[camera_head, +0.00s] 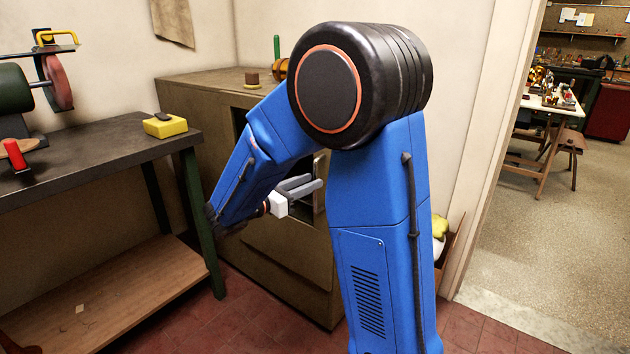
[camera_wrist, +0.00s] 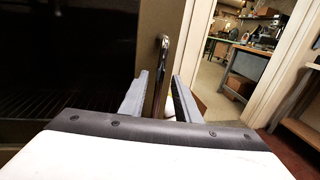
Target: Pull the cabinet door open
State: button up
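The brown cabinet (camera_head: 290,240) stands against the wall, partly hidden behind my blue arm. A dark window or opening (camera_wrist: 65,60) with faint rack-like lines fills the left of the wrist view; I cannot tell glass from open space. Beside it runs a brown upright strip of the cabinet front (camera_wrist: 165,15). A vertical metal handle (camera_wrist: 161,75) stands between the fingers of my gripper (camera_wrist: 160,88). The fingers are spread, one on each side, with a visible gap to the bar. My gripper also shows at the cabinet front in the head view (camera_head: 303,187).
A dark workbench (camera_head: 90,145) with a yellow block (camera_head: 165,126) and a grinder (camera_head: 55,85) stands at the left. Small items sit on the cabinet top. A doorway opens at the right onto another room with a table (camera_head: 550,105). Red tile floor shows in front.

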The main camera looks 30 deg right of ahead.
jog(key=shift+w+d, duration=0.15)
jog(key=shift+d, duration=0.6)
jog(key=shift+w+d, duration=0.1)
jog(key=shift+d, duration=0.65)
grip_shut()
